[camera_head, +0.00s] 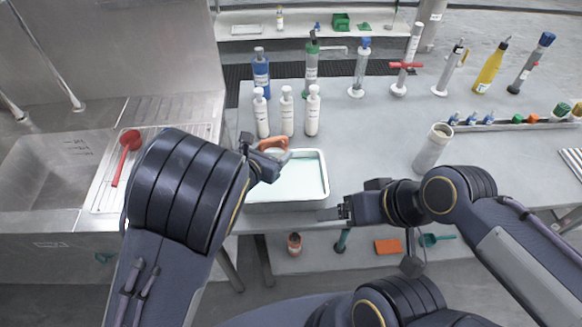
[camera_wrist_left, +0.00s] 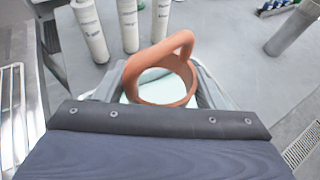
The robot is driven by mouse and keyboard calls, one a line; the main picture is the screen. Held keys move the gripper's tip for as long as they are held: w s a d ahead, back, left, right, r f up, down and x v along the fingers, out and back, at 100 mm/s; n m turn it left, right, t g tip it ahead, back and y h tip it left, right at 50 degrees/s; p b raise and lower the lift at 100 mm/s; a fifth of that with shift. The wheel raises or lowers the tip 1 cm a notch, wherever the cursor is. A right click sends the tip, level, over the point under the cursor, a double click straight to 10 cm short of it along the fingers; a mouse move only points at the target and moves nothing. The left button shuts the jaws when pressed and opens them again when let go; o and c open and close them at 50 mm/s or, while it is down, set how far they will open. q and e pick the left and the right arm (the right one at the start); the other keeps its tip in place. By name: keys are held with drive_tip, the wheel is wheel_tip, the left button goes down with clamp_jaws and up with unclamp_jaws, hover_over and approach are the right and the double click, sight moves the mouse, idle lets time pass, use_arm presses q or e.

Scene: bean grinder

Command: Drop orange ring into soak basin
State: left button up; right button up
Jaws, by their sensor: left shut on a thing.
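The orange ring (camera_head: 273,142) is held by my left gripper (camera_head: 264,158) over the back left part of the soak basin. In the left wrist view the ring (camera_wrist_left: 185,45) is a round band with a loop, tilted in front of the dark gripper body. The soak basin (camera_head: 325,170) is a white rectangular tray with pale liquid, standing at the bench's front left. Pale liquid shows through the ring in the left wrist view. My right gripper (camera_head: 336,212) is empty near the bench's front edge, right of the basin; its finger gap is unclear.
Three white bottles (camera_head: 287,112) stand just behind the basin. A grey cylinder (camera_head: 433,148) stands to the right, with clear bench between. A sink (camera_head: 60,165) and drainboard with a red ladle (camera_head: 128,148) lie to the left. Several bottles and tools stand farther back.

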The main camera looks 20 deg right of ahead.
use_arm(q)
drive_tip(key=shift+a+f+b, duration=0.1)
drive_tip(key=shift+f+b, duration=1.2)
drive_tip(key=shift+f, duration=1.6)
drive_tip(key=o, duration=1)
drive_tip(key=shift+s, duration=0.1)
drive_tip(key=shift+o, duration=0.2)
drive_tip(key=shift+a+r, duration=0.1)
drive_tip(key=shift+a, duration=0.05)
